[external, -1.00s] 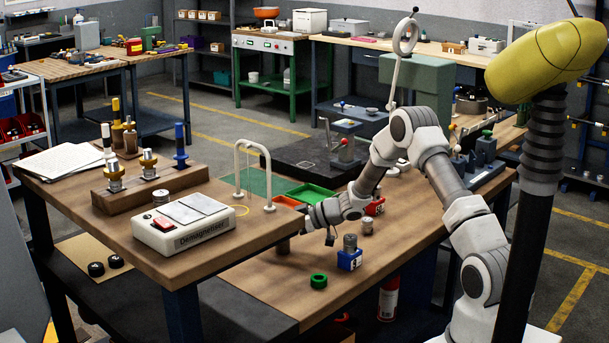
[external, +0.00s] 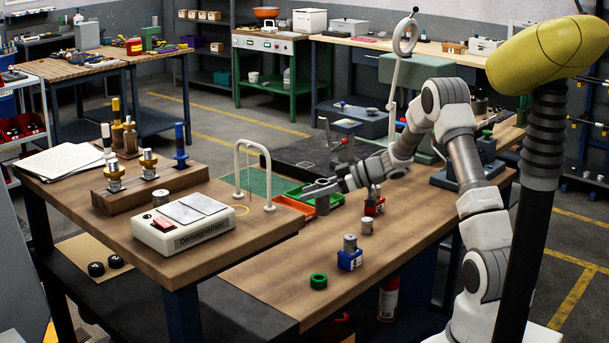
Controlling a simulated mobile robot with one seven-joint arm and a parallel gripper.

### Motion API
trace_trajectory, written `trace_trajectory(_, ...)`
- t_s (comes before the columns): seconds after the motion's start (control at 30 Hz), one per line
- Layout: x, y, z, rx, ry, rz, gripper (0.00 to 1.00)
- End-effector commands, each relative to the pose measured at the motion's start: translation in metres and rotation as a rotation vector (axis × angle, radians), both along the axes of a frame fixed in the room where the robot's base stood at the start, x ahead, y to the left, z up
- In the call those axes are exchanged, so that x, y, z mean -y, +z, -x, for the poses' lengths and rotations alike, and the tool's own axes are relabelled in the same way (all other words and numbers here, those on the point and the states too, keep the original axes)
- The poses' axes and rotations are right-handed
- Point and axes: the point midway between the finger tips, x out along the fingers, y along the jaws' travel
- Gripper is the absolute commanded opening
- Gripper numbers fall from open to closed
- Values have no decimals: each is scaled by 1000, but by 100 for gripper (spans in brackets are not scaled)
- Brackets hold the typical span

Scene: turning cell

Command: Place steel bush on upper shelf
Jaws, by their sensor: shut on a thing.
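My gripper (external: 322,188) is shut on a small grey cylinder, the steel bush (external: 323,205). It holds the bush upright near the orange and green trays; whether the bush is clear of the tray behind it is hard to tell. The upper shelf (external: 240,252) is the raised wooden top at the left. My gripper is just right of its right end. Another short grey cylinder (external: 160,197) stands on that shelf behind the demagnetiser.
The demagnetiser (external: 185,224), a white arch (external: 268,175) and a wooden gauge rack (external: 150,190) occupy the shelf. The shelf's front right is bare. On the lower bench stand a blue block (external: 349,260), red block (external: 374,208), small cylinder (external: 366,227) and green ring (external: 318,281).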

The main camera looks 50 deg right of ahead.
Motion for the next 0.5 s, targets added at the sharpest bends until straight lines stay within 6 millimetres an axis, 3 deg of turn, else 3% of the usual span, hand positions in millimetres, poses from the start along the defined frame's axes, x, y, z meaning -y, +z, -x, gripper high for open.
trace_trajectory(0.27,5,11,4,4,9,2,0)
trace_trajectory(0.37,-7,26,-2,7,46,3,0)
trace_trajectory(0.5,-42,66,-17,9,151,6,0)
